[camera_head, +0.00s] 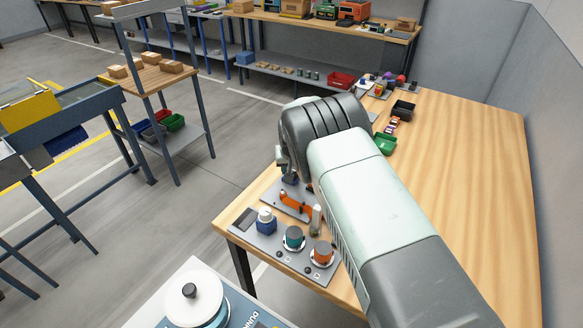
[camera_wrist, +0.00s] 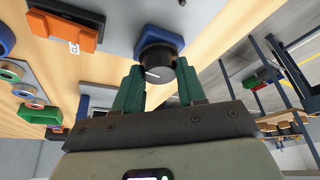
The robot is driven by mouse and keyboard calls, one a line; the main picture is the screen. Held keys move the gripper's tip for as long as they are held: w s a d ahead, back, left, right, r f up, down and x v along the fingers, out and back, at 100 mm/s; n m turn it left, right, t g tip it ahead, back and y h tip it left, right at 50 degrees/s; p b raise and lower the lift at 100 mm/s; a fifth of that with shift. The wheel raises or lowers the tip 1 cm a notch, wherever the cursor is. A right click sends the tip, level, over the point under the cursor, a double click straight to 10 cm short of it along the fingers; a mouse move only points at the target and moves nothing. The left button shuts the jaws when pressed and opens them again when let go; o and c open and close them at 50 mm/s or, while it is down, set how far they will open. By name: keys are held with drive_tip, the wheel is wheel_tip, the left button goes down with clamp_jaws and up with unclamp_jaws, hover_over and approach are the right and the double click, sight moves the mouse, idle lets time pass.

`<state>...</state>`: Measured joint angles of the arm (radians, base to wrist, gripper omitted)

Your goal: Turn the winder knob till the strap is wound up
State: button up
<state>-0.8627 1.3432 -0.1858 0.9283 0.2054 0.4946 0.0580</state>
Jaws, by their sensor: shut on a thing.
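The winder knob (camera_wrist: 157,58) is round and dark, with a white mark on its face, and stands on a blue base (camera_wrist: 160,36). My gripper (camera_wrist: 158,72) has green fingers on either side of the knob and is shut on it. In the head view my arm covers the knob and most of the gripper; only a dark blue part (camera_head: 290,178) shows below the wrist. I cannot make out the strap for certain in either view.
An orange part (camera_head: 297,204) lies near my gripper. A front panel carries a blue-and-white switch (camera_head: 265,219), a teal knob (camera_head: 293,238) and an orange knob (camera_head: 323,253). A green bin (camera_head: 386,144) and black bin (camera_head: 403,110) stand farther back. The right tabletop (camera_head: 470,170) is clear.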

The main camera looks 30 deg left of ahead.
drive_tip(key=m+h, duration=0.1)
drive_tip(key=m, duration=0.1)
drive_tip(key=m+t, duration=0.1)
drive_tip(key=m, duration=0.2)
drive_tip(key=shift+s+a+h, duration=0.1)
drive_tip(key=shift+a+h, duration=0.1)
drive_tip(key=shift+h, duration=0.2)
drive_tip(key=m+h, duration=0.1)
drive_tip(key=m, duration=0.3)
drive_tip(key=shift+h, duration=0.3)
drive_tip(key=shift+m, duration=0.7)
drive_tip(key=o, duration=1)
drive_tip(key=shift+o, duration=0.2)
drive_tip(key=shift+r, duration=0.1)
drive_tip(key=shift+s+a+r, duration=0.15)
drive_tip(key=shift+r, duration=0.35)
drive_tip(key=v, duration=0.9)
drive_tip(key=shift+r, duration=0.25)
drive_tip(key=shift+s+a, duration=0.1)
drive_tip(key=shift+a, duration=0.05)
